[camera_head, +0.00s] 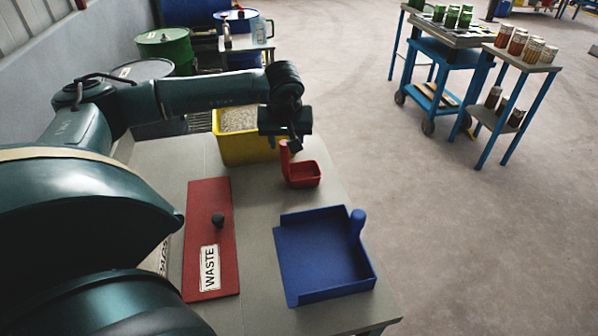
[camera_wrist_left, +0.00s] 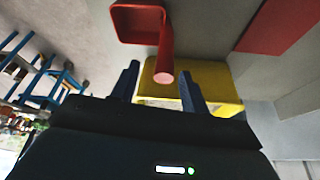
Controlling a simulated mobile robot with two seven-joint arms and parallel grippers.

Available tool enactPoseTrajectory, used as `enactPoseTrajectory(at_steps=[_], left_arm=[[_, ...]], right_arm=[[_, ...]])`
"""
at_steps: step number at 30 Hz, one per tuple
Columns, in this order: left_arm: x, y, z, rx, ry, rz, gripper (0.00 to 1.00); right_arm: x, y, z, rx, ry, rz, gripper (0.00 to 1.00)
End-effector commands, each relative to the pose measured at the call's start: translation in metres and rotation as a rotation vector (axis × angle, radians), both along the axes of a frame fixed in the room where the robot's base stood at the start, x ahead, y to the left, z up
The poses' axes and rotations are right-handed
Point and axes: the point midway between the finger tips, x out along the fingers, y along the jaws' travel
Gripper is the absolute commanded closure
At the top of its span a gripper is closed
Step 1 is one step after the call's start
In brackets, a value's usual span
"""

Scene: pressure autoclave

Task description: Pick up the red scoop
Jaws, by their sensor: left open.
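The red scoop (camera_head: 303,175) sits on the grey table near its right edge, with its handle standing upright on the left side of its bowl. My left gripper (camera_head: 292,143) is above the scoop, close to the top of the handle. In the left wrist view the gripper (camera_wrist_left: 160,71) is open, with one finger on each side of the handle's end. The scoop (camera_wrist_left: 138,22) shows ahead of the fingers there. I cannot tell whether the handle's tip is within the jaws in depth. My right gripper is not in view.
A yellow bin (camera_head: 237,150) of pale granules stands just left of the scoop. A blue dustpan-like tray (camera_head: 318,255) with an upright handle and a red WASTE lid (camera_head: 205,225) with a black knob lie nearer. Blue trolleys (camera_head: 440,70) stand far right on open floor.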

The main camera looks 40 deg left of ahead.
Motion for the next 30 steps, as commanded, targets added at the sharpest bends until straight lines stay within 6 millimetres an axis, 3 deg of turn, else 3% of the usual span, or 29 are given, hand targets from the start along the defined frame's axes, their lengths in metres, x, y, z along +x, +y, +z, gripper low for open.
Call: enactPoseTrajectory(at_steps=[5,13,22,30], left_arm=[[0.000,0.003,-0.013,0.000,0.003,0.000,0.55],[0.005,0.010,-0.050,-0.001,0.000,0.002,0.55],[0.006,0.012,-0.056,-0.002,0.000,0.001,0.55],[0.006,0.012,-0.055,-0.002,0.000,0.001,0.76]], right_arm=[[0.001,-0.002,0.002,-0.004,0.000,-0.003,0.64],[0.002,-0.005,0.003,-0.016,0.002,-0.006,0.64],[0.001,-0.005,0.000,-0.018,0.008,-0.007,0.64],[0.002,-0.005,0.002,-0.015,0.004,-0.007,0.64]])
